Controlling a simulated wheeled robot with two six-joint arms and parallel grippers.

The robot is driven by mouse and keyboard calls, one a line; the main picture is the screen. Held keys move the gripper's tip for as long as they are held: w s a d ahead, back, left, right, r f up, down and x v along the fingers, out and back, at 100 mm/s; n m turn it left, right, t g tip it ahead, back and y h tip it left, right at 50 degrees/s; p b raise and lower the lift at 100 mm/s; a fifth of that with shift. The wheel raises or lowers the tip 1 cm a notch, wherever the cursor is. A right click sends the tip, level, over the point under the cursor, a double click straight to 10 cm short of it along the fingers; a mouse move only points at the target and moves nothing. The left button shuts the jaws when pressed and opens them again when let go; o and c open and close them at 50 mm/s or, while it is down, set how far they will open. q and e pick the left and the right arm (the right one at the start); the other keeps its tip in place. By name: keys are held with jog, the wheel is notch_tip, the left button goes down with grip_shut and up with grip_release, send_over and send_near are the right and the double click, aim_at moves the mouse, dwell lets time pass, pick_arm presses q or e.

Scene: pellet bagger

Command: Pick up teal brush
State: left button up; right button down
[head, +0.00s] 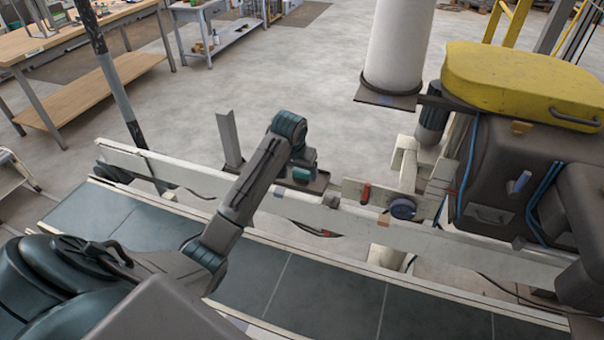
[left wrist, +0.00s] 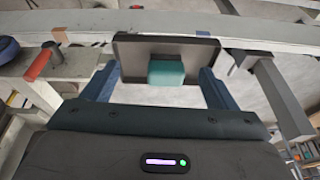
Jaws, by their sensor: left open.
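The teal brush (head: 302,174) shows as a small teal block on a dark shallow tray (head: 322,182) at the conveyor's far rail. In the left wrist view the brush (left wrist: 166,70) lies at the near edge of the tray (left wrist: 190,48). My left gripper (head: 300,160) is right at the brush in the head view. In the left wrist view its two blue fingers (left wrist: 158,78) are open, one to each side of the brush, with gaps on both sides. The brush's underside is hidden. My right gripper is in neither view.
A pale rail (head: 345,222) runs along the dark conveyor belt (head: 330,290). A red-handled tool (head: 365,193) and a blue-purple round item (head: 402,208) are right of the tray. A grey post (head: 229,140) stands left of it. The bagging machine (head: 510,170) fills the right.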

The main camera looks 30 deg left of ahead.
aim_at(302, 171)
pick_arm(q)
jog(key=shift+n, duration=0.3)
jog(key=w, duration=0.1)
jog(key=w+a+f+p, duration=0.1)
jog(key=w+a+f, duration=0.1)
jog(key=w, duration=0.1)
jog(key=shift+f, duration=0.25)
jog(key=shift+w+a+f+p, duration=0.15)
jog(key=shift+w+f+p, duration=0.3)
jog(key=shift+p, duration=0.1)
jog(key=p+x, duration=0.1)
jog(key=x, duration=0.2)
jog(key=shift+w+a, duration=0.1)
jog(key=shift+w, duration=0.1)
jog(key=shift+w+f, duration=0.15)
jog(key=shift+f, duration=0.35)
jog(key=c, duration=1.1)
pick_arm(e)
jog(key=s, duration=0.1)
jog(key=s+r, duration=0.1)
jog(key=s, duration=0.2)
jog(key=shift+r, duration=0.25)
